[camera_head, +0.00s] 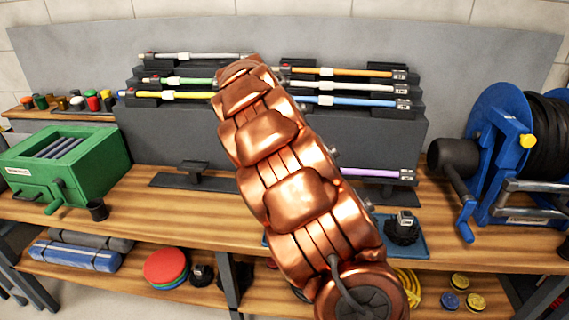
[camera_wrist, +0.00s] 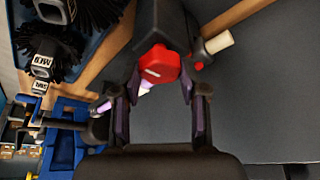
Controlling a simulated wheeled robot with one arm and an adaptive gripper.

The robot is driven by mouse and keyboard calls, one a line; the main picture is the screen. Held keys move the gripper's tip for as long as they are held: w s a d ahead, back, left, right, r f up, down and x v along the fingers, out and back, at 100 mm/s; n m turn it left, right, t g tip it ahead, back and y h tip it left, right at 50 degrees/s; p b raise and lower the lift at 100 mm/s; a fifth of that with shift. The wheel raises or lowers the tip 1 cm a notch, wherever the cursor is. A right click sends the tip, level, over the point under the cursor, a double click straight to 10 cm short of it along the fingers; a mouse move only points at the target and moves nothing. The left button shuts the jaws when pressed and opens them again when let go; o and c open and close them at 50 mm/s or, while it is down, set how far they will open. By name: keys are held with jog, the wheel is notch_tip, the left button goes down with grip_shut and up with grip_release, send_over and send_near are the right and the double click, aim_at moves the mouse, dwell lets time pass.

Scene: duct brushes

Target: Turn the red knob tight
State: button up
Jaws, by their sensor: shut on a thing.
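The red knob (camera_wrist: 158,66) shows in the wrist view with a pale mark on its face. It sits at the end of a dark block (camera_wrist: 160,22). My gripper (camera_wrist: 160,80) is shut on the red knob, with one dark finger on each side of it. In the head view my copper arm covers the middle of the rack, so the knob and my gripper are hidden there. A purple rod (camera_head: 378,173) lies low on the rack, and part of it shows behind the left finger in the wrist view (camera_wrist: 147,90).
The grey rack (camera_head: 175,140) holds several coloured rods on the wooden bench (camera_head: 130,208). A green box (camera_head: 65,160) stands at left, a blue hose reel (camera_head: 490,120) at right. A black brush (camera_head: 403,230) stands on a blue tray (camera_head: 422,248). A pale stub (camera_wrist: 219,42) lies close right of the knob.

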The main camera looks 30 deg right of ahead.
dwell(0.4)
jog(key=o, duration=1.1)
jog(key=shift+r, duration=0.1)
jog(key=v, duration=1.1)
jog(key=shift+r, duration=0.4)
jog(key=shift+a, duration=0.1)
